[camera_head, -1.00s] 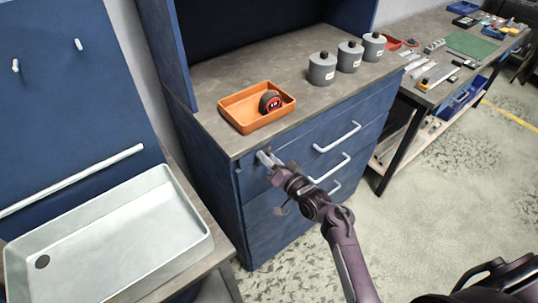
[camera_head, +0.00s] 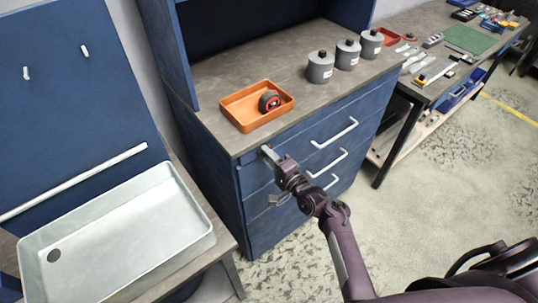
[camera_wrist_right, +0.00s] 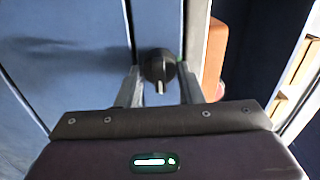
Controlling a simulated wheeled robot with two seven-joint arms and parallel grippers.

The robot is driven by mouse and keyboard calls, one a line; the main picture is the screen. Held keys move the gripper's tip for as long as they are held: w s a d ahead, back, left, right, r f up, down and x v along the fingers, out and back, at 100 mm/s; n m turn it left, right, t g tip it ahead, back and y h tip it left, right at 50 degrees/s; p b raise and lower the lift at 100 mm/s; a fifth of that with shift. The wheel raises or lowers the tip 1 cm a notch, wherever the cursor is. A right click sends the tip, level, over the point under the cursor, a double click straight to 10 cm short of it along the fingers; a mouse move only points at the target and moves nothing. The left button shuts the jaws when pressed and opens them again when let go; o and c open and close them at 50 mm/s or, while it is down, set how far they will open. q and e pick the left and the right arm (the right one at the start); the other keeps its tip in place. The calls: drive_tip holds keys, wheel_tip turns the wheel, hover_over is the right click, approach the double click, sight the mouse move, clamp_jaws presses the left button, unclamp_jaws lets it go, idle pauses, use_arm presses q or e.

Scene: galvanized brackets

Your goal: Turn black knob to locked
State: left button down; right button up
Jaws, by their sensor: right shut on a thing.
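The black knob (camera_wrist_right: 158,66) shows in the right wrist view on the blue front of the drawer cabinet (camera_head: 256,215). Its raised grip runs roughly up and down in that view. My right gripper (camera_wrist_right: 159,84) is shut on the knob, with one finger on each side. In the head view my right gripper (camera_head: 268,154) is at the upper left corner of the cabinet front and hides the knob. Lock markings cannot be made out. My left gripper is not in view.
An orange tray (camera_head: 232,107) with a tape measure (camera_head: 270,101) stands on the cabinet top, close above the gripper. Several grey canisters (camera_head: 320,68) stand farther right. White drawer handles (camera_head: 334,134) stick out right of the gripper. A pale metal tray (camera_head: 110,235) is at left.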

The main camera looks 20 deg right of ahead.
drive_tip(key=shift+m, duration=0.3)
idle(0.4)
drive_tip(key=o, duration=0.9)
drive_tip(key=shift+o, duration=0.2)
drive_tip(key=b+v, duration=0.1)
drive_tip(key=v, duration=0.6)
drive_tip(key=shift+s+d, duration=0.15)
drive_tip(key=shift+s, duration=0.15)
